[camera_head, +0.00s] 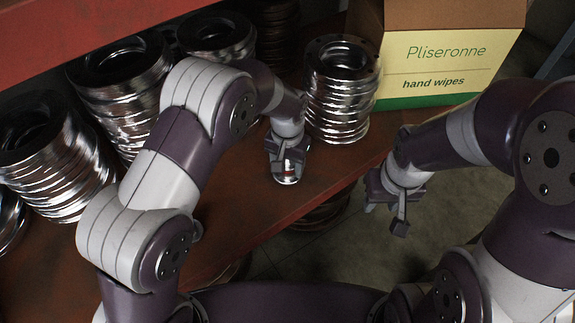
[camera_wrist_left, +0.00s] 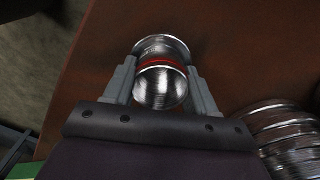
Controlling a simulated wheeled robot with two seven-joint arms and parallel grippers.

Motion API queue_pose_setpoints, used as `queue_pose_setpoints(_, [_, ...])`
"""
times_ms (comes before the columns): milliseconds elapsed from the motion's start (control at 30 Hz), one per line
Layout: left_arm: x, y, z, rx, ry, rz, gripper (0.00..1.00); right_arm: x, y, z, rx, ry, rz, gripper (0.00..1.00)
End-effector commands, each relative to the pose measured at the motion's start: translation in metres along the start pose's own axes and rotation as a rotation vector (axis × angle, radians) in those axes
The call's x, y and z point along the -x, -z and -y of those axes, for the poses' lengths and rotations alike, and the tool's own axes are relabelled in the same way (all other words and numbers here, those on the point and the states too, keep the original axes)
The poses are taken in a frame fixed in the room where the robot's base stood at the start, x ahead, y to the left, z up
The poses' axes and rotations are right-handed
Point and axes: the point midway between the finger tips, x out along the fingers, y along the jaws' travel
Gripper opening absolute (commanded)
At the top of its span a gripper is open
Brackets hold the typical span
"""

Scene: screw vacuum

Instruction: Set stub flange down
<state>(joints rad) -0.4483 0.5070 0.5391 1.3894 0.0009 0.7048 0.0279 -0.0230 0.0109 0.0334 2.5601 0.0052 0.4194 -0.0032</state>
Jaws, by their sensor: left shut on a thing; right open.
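The stub flange (camera_head: 286,178) is a small shiny metal piece with a red ring. My left gripper (camera_head: 287,158) is shut on it, low over the shelf near its front edge. In the left wrist view the stub flange (camera_wrist_left: 161,84) sits between the two fingers of my left gripper (camera_wrist_left: 162,78), its red band across the middle. Whether its underside touches the shelf I cannot tell. My right gripper (camera_head: 397,208) is open and empty, out past the shelf edge above the floor.
The brown shelf (camera_head: 235,205) carries several stacks of metal flanges; one stack (camera_head: 341,90) stands just behind my left gripper and also shows in the left wrist view (camera_wrist_left: 285,135). A hand wipes box (camera_head: 447,55) stands at the back right. Bare shelf lies around the stub flange.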

Motion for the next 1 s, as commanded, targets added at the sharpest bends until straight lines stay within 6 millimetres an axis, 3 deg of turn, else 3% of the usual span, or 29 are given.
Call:
queue_pose_setpoints(133, [-0.001,-0.001,0.000,0.000,0.000,0.001,0.03,0.001,0.000,0.000,0.000,0.000,0.000,0.43])
queue_pose_setpoints(167, [-0.002,-0.001,0.000,0.000,0.000,0.002,0.62,0.001,0.000,0.000,0.000,0.000,0.000,0.43])
queue_pose_setpoints(267, [-0.002,-0.001,0.000,0.000,0.000,0.002,0.95,0.001,0.000,0.000,0.000,0.000,-0.001,0.43])
queue_pose_setpoints(300, [-0.001,-0.001,0.000,0.000,0.000,0.002,1.00,0.001,0.000,0.000,0.000,0.000,-0.001,0.43])
queue_pose_setpoints(533, [0.003,0.000,0.000,0.000,0.000,0.000,1.00,0.002,0.000,0.000,0.000,0.000,0.000,0.43])
queue_pose_setpoints(800, [0.056,0.000,0.000,0.000,0.000,-0.002,1.00,0.018,0.002,0.000,0.000,0.000,0.000,0.43])
queue_pose_setpoints(1000, [0.075,0.000,0.000,0.000,0.000,0.001,1.00,0.021,0.003,0.000,0.000,0.000,0.000,0.43])
